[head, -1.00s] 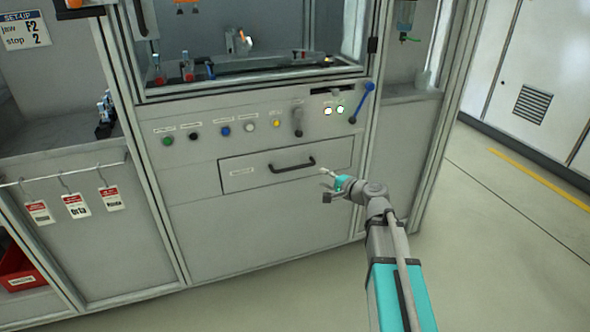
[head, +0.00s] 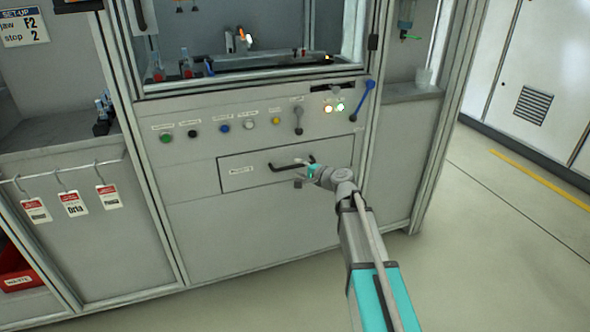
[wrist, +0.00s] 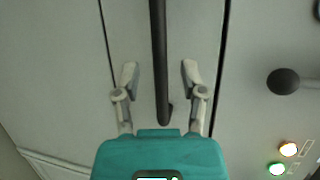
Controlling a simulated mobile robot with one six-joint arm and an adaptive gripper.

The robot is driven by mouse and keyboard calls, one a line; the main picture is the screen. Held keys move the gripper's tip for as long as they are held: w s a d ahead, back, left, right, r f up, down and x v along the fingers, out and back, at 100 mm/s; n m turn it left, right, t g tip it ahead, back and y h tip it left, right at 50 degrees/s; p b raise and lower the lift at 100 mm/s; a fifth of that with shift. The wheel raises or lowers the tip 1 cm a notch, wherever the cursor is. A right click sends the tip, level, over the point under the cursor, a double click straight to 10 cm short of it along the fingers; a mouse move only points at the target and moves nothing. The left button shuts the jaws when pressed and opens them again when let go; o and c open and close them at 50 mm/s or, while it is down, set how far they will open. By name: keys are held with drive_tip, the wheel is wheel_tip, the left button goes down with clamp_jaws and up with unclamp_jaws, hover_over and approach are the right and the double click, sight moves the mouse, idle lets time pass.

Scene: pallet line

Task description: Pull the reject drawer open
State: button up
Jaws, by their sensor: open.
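The reject drawer (head: 240,180) is a grey front panel with a label at its left, and it looks shut, flush with the cabinet. Its black bar handle (head: 283,167) also runs down the middle of the wrist view (wrist: 158,60). My gripper (head: 305,168) is at the right part of the handle and hides that end in the head view. In the wrist view my gripper (wrist: 157,75) is open, with one finger on each side of the bar. A gap shows between each finger and the bar. I cannot tell how deep the bar sits between them.
A row of buttons (head: 223,129) and a blue lever (head: 362,100) sit on the panel above the drawer. Hanging tags (head: 72,203) and a red waste bin (head: 18,272) are at the left. The floor (head: 480,250) at the right is clear.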

drive_tip(key=shift+x, duration=1.25)
clamp_jaws()
